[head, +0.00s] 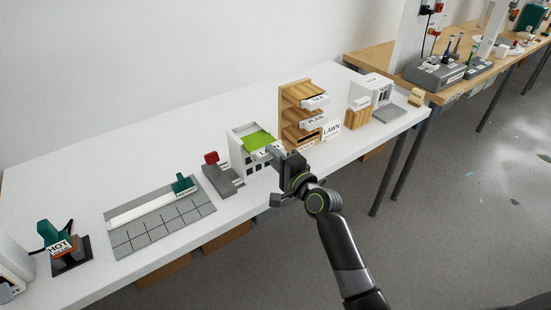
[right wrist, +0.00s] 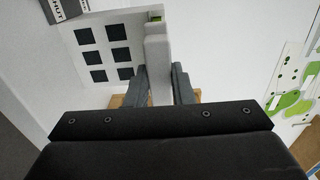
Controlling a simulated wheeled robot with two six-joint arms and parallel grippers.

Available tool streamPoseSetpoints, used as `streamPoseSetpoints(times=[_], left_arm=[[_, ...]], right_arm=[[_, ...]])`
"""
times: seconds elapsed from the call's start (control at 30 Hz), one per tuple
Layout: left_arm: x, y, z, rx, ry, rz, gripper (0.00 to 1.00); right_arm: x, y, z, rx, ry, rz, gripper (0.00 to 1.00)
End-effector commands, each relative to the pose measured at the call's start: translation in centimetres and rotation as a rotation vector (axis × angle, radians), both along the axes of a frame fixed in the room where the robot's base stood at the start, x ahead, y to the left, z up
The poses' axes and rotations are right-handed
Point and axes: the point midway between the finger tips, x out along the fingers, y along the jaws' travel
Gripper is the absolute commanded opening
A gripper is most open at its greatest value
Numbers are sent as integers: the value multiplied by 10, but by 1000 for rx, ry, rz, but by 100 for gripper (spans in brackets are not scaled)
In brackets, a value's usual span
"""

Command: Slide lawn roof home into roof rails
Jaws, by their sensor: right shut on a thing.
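The green lawn roof (head: 258,139) lies at the top of a small white model building (head: 237,152) with dark windows. A white lettered front piece shows at the roof's near edge, partly hidden by my right gripper (head: 273,153). In the right wrist view, my right gripper (right wrist: 159,85) is shut on a white upright piece (right wrist: 157,50), with a bit of green (right wrist: 156,19) at its far end. The building's windowed wall (right wrist: 104,50) is just left of it. The rails are too small to make out, so I cannot tell how far in the roof sits. My left gripper is not in view.
A wooden rack (head: 291,97) with labelled pieces and a "LAWN" card (head: 332,131) stand right of the building. A grey device with a red knob (head: 211,158) stands close on its left. A gridded grey board (head: 160,220) lies further left. The table's front edge is near.

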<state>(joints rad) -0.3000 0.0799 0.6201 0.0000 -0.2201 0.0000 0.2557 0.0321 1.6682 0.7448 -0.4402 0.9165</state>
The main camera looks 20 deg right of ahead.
Motion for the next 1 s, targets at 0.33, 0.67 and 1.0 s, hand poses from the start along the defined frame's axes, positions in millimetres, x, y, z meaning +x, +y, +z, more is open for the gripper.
streamPoseSetpoints(times=[0.33,0.67,1.0], left_arm=[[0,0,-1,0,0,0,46],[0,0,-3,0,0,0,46],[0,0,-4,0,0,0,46]], right_arm=[[8,3,0,0,-1,0,0],[16,6,0,0,-1,0,0],[24,9,0,0,-1,0,0]])
